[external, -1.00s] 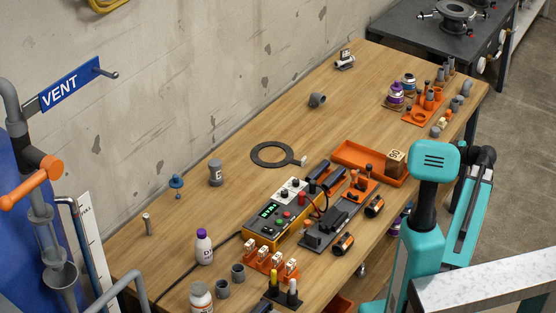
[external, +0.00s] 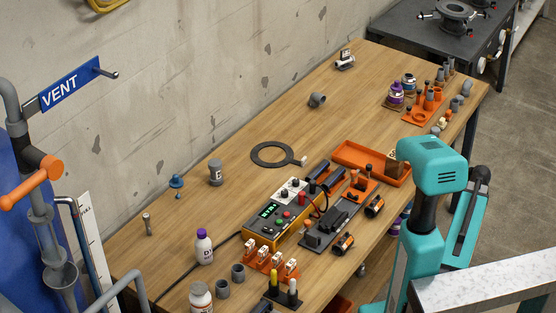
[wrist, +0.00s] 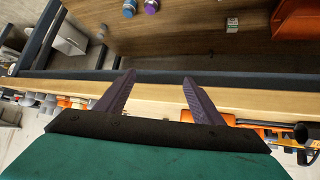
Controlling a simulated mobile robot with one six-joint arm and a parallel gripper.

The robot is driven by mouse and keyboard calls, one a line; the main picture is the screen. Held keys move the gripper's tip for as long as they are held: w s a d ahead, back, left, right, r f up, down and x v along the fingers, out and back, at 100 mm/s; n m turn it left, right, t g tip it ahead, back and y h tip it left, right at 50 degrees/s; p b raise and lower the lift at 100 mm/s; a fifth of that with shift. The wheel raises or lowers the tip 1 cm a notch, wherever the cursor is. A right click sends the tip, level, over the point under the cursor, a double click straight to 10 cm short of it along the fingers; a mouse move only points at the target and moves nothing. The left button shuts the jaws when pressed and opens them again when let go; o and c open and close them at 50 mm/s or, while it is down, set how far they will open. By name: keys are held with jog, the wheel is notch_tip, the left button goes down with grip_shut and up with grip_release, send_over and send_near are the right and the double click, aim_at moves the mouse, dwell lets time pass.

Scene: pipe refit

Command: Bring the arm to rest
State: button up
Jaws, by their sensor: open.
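My gripper (wrist: 156,82) shows in the wrist view with its two dark fingers apart and nothing between them. The fingers point toward the front edge of a wooden bench. In the external view my teal arm (external: 430,190) stands at the right front of the workbench (external: 215,125), outside its near edge. The fingers cannot be made out in the external view.
An orange tray (external: 345,148) and a wooden block lie near my arm. A yellow control box (external: 275,220), bottles and fittings crowd the bench front. A white-topped surface (external: 490,283) is at lower right. The bench's far middle is mostly clear.

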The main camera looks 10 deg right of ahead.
notch_tip(320, 180, down, 10)
jog(key=s+a+m+g+h, duration=0.1)
jog(key=s+g, duration=0.1)
jog(key=s+a+f+m+g, duration=0.3)
jog(key=s+a+f+g, duration=0.5)
jog(key=s+a+f, duration=1.4)
jog(key=s+a+f+g+h, duration=0.1)
jog(key=s+f+g, duration=0.15)
jog(key=s, duration=0.45)
jog(key=s+a+f+g+h, duration=0.1)
jog(key=s+a+f+g, duration=0.1)
jog(key=s+f, duration=0.35)
notch_tip(320, 180, up, 19)
jog(key=s+p, duration=0.1)
jog(key=p, duration=1.7)
jog(key=shift+s+d+f+m, duration=0.15)
jog(key=shift+s+d+m, duration=0.05)
jog(key=shift+m, duration=0.2)
